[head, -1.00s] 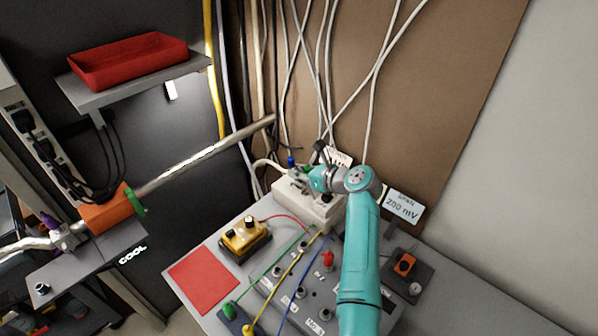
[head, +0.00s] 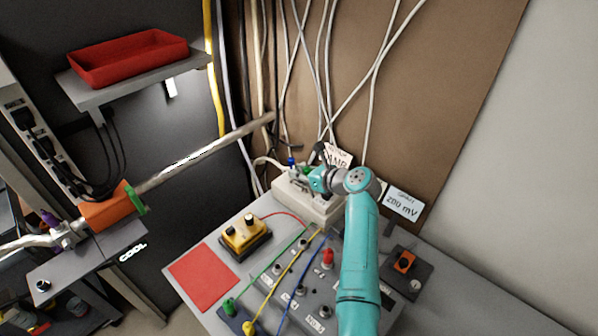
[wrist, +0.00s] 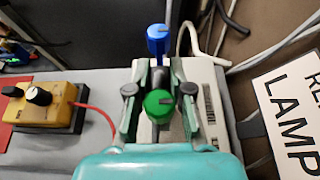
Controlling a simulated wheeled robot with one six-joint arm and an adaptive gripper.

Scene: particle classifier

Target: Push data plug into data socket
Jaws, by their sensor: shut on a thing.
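My gripper (wrist: 160,78) points away from the wrist camera, over a white box (wrist: 205,78) at the back of the bench. Its fingers are closed in on a dark piece with a round green cap (wrist: 160,105), seemingly the data plug. A blue-capped piece (wrist: 157,40) stands just beyond the fingertips. In the head view my gripper (head: 308,174) is at the top of the white box (head: 318,211), beside the blue cap (head: 291,161). The data socket cannot be made out, and I cannot tell how deep the held piece sits.
A yellow box with black knobs (head: 246,237) stands left, with a red lead. A panel with coloured leads (head: 290,291) lies in front. A lamp card (wrist: 295,110) stands close on the right. White cables hang behind. A red mat (head: 204,277) lies front left.

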